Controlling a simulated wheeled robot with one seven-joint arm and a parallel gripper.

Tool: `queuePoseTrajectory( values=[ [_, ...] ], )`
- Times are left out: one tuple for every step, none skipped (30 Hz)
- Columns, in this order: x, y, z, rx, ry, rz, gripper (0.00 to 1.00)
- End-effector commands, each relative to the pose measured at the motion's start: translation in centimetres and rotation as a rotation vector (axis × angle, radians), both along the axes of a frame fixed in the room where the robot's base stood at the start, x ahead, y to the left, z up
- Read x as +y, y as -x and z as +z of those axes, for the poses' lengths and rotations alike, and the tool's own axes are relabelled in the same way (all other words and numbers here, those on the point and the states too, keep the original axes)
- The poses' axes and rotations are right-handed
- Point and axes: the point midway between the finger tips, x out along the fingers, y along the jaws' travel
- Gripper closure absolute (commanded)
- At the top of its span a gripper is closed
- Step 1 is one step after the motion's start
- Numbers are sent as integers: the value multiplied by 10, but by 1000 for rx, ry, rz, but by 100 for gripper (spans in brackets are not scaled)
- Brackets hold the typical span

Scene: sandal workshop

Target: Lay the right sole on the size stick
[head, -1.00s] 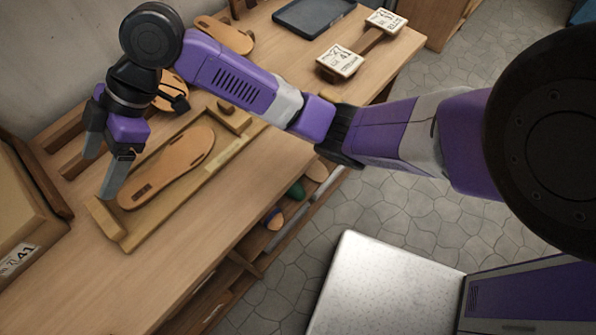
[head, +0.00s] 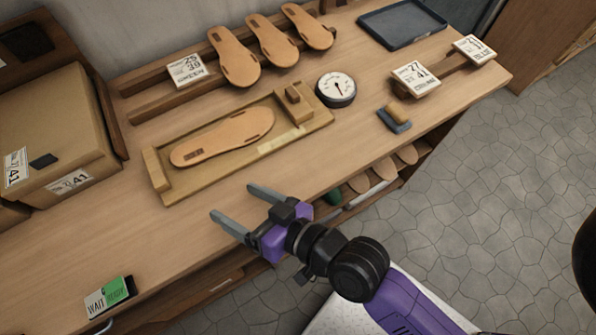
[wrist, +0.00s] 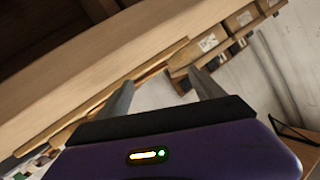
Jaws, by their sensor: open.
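A tan sole (head: 222,137) lies flat on the size stick (head: 163,180), a long pale wooden board with an end block at its left and a sliding block at its right. The sole lies lengthwise along the board, its narrower end toward the left block, apart from the sliding block. I cannot tell from its outline whether it is the right one. My gripper (head: 232,202) is open and empty, over the bench's front edge and clear of the stick. Its two spread fingers also show in the wrist view (wrist: 162,88), with nothing between them.
Several more soles lean on a rack (head: 235,58) behind. A round dial (head: 336,89), a small block tool (head: 394,118), a dark tray (head: 402,22) and labelled stands (head: 416,79) stand at right. A cardboard box (head: 55,125) is left. A wait/ready sign (head: 109,297) sits at front left.

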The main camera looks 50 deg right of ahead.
Motion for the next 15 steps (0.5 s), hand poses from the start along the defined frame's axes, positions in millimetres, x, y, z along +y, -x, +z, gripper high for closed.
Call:
queuePoseTrajectory(
  values=[
    [-7, 22, -5, 13, 20, -23, 23],
    [-13, 33, -6, 15, 34, -37, 23],
    [-20, 47, -7, 18, 52, -54, 23],
    [-25, 57, -7, 18, 69, -66, 23],
    [-31, 68, -6, 19, 86, -75, 23],
    [-38, 82, -5, 19, 110, -86, 23],
    [-43, 93, -3, 19, 131, -91, 23],
    [-49, 104, -1, 17, 154, -96, 23],
    [-56, 119, 3, 15, 182, -98, 23],
    [-62, 130, 7, 10, 208, -98, 23],
    [-67, 140, 11, 5, 231, -95, 23],
    [-73, 151, 17, -3, 259, -90, 23],
    [-77, 159, 22, -10, 280, -84, 23],
    [-80, 165, 26, -15, 299, -78, 23],
    [-84, 173, 32, -22, 320, -69, 23]
  ],
)
